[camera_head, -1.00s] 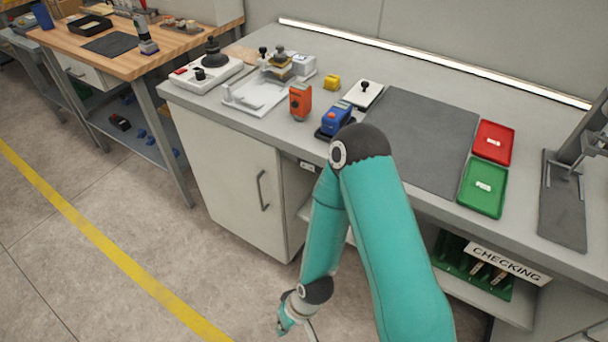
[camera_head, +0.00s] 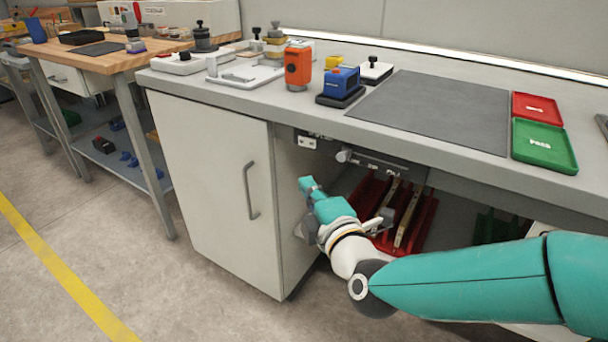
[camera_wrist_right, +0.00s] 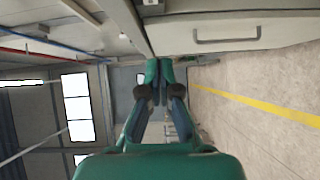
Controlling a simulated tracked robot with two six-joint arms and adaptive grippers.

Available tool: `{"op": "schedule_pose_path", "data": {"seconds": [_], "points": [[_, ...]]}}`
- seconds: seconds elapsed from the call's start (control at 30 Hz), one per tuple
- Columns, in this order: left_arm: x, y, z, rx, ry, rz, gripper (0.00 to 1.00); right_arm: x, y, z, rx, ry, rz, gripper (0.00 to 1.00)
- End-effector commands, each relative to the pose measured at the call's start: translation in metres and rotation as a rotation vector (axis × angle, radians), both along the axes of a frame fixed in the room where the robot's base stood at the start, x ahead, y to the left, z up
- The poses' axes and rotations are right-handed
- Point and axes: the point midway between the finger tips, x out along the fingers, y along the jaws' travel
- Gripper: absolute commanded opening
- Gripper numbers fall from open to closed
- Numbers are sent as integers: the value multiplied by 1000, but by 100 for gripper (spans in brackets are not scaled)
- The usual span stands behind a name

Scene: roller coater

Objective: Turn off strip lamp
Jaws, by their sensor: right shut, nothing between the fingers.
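The strip lamp (camera_head: 470,60) is a long, thin bar along the back of the bench, and it shows bright white. A small white box with dark marks (camera_head: 307,142) is fixed under the bench's front edge, beside the cabinet; I cannot tell for certain whether it is a switch. My right gripper (camera_head: 306,184) is below that box and apart from it, in front of the opening beside the cabinet. In the right wrist view its fingers (camera_wrist_right: 160,70) are together with nothing between them. My left gripper is not in view.
The white cabinet (camera_head: 210,185) with a bar handle stands left of my right gripper. Under the bench are a grey rail fitting (camera_head: 385,162) and red bins (camera_head: 412,215). An orange device (camera_head: 298,68) and a blue device (camera_head: 341,82) stand on the bench. Floor at left is clear.

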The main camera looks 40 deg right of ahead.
Motion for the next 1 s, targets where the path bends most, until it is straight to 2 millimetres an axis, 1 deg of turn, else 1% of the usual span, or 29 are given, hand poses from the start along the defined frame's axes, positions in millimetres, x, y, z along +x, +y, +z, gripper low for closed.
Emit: {"op": "schedule_pose_path", "data": {"seconds": [0.03,0.17,0.47,0.63,0.73,0.8,1.0], "points": [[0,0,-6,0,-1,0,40,-3,-3,1,-23,-13,-9,0],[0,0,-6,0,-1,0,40,-6,-5,6,-48,-20,-17,0],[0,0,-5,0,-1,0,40,-4,-5,6,-48,-18,-16,0],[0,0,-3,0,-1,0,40,6,-8,6,-47,-16,-17,0],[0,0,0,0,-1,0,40,20,-12,6,-47,-14,-17,0],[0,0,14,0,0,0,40,23,-13,11,-52,-9,-21,0],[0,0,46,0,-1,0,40,33,-17,12,-63,-4,-30,0]]}}
